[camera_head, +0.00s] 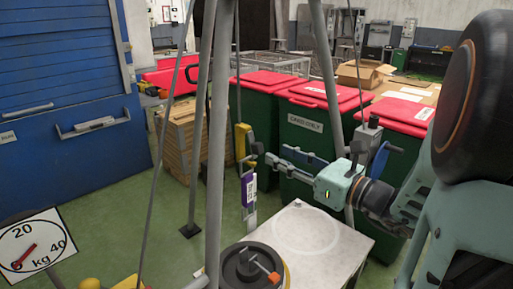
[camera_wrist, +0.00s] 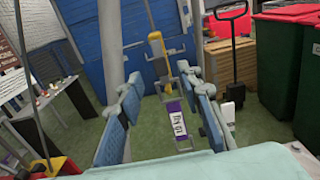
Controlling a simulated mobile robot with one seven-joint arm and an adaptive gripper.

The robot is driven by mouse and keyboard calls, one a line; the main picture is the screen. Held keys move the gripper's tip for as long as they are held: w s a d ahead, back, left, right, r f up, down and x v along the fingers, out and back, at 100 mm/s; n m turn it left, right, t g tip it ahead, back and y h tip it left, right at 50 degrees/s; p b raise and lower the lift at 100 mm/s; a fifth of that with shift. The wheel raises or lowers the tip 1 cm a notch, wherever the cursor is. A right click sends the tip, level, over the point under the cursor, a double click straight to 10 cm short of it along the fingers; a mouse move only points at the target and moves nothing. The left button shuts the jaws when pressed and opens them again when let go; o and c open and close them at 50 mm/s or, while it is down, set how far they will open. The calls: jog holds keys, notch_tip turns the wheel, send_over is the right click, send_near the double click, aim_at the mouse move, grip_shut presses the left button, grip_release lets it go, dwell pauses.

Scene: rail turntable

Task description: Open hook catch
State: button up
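A yellow hook body (camera_head: 241,142) hangs on a cable inside a grey tripod frame in the head view. A narrow tag with a purple and white label (camera_head: 249,190) hangs just below it. In the wrist view the yellow body (camera_wrist: 157,46) is upright ahead, with grey metal parts under it and the purple label (camera_wrist: 178,123) lower down. The catch is too small to tell open from shut. My gripper (camera_head: 264,168) is just right of the hanging parts. In the wrist view my gripper (camera_wrist: 165,98) is open, its blue fingers on either side of the hanging label, seemingly holding nothing.
A kg dial (camera_head: 38,249) is at lower left. Grey tripod legs (camera_head: 216,130) stand close by the hook. Green bins with red lids (camera_head: 315,125) stand behind.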

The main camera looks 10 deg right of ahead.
aim_at(261, 147)
jog(key=x, duration=0.8)
jog(key=shift+a, duration=0.15)
grip_shut()
